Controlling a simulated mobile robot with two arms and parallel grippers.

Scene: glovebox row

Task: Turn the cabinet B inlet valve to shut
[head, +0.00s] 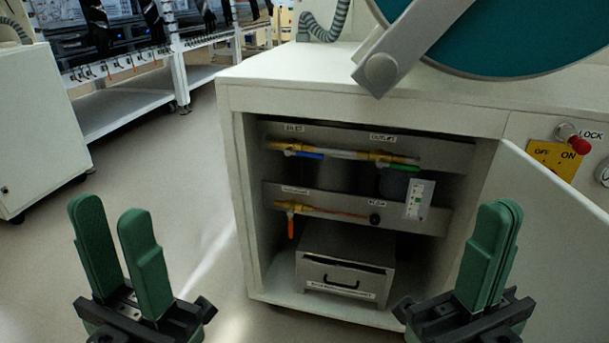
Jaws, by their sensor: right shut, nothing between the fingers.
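An open cabinet (236,170) stands ahead; I see no letter on it. Inside, at the upper left, the inlet valve (280,146) is brass on a pipe under a label reading INLET. Its blue lever (305,155) lies along the pipe, pointing right. My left gripper (112,215) is open and empty, in front of the cabinet and to its left. My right gripper (500,207) is shut and empty, in front of the open door at the right. Neither gripper touches the valve.
Below, another valve (290,207) has an orange lever hanging down. A grey drawer box (345,270) stands on the cabinet floor. The open door (545,235) bounds the right. Floor at left is clear.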

